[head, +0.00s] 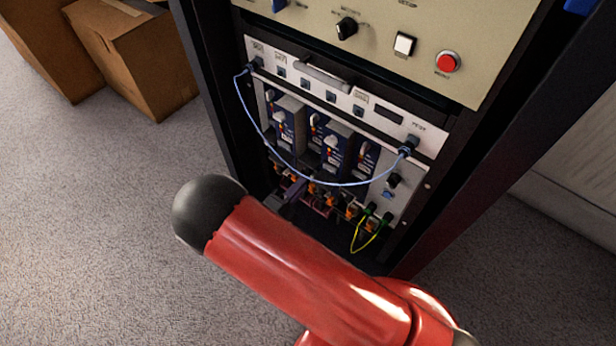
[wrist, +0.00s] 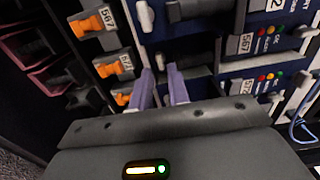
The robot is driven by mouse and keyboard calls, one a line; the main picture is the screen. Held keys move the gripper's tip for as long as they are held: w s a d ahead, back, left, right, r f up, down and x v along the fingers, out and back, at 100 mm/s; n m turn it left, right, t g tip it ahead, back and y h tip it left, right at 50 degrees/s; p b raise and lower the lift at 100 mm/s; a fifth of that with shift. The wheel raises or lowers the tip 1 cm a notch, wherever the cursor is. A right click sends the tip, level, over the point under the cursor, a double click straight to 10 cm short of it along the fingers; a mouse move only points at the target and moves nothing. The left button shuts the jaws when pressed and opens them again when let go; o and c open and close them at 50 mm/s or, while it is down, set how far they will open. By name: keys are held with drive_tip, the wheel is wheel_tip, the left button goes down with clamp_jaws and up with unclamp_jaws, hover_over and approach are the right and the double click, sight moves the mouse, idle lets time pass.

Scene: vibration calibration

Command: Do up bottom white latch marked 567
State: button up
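In the wrist view, my gripper (wrist: 161,80) has two purple fingers with a clear gap between them, pointing at the lower edge of the blue modules. A blue module (wrist: 225,50) to the right of the fingers carries a white label 567 (wrist: 246,43). A white latch (wrist: 145,15) stands above the fingertips, apart from them. A small pale part (wrist: 160,62) shows between the fingertips; I cannot tell whether it is the bottom latch marked 567. In the head view, my red arm reaches to the bottom of the blue modules (head: 332,150), and my gripper is mostly hidden.
Orange connectors (wrist: 97,22), some labelled 567 and 571, sit close left of the fingers. A blue cable (head: 290,165) loops across the rack front. Yellow-green wires (head: 372,235) hang at lower right. Cardboard boxes (head: 140,60) stand left; the grey floor is clear.

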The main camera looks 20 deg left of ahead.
drive_tip(key=x, duration=0.3)
drive_tip(key=shift+w+d, duration=0.1)
drive_tip(key=shift+w, duration=0.15)
clamp_jaws()
